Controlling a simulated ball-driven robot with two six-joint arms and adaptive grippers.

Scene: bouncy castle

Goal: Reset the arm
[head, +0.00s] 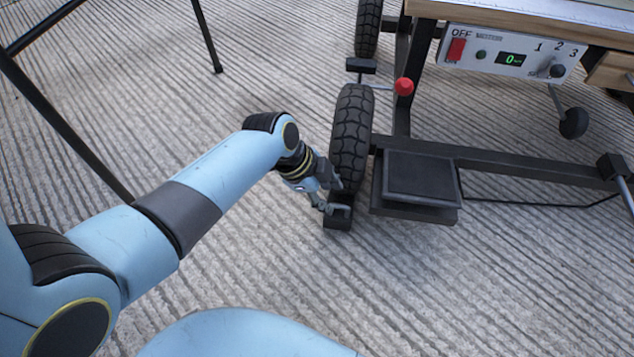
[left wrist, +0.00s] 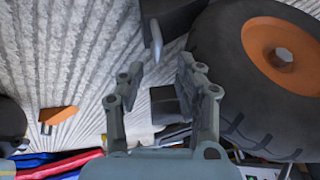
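My left arm, light blue with dark joints, reaches in from the left in the head view. My left gripper (head: 335,196) is low, beside the lower end of a black wheel (head: 350,140) and close to a small black block (head: 338,218). I cannot tell if it touches either. In the left wrist view the two fingers of the gripper (left wrist: 164,88) are apart, with nothing held between them. The wheel, with an orange hub (left wrist: 283,55), fills the upper right there. A metal pin (left wrist: 156,42) on a dark part is just beyond the fingertips. My right gripper is not in view.
A wheeled cart with a control panel (head: 510,57), a red knob (head: 404,87) and a black pedal-like box (head: 420,175) stands at the right. Thin black legs (head: 208,40) stand at upper left. The ridged grey floor (head: 480,290) is clear in front.

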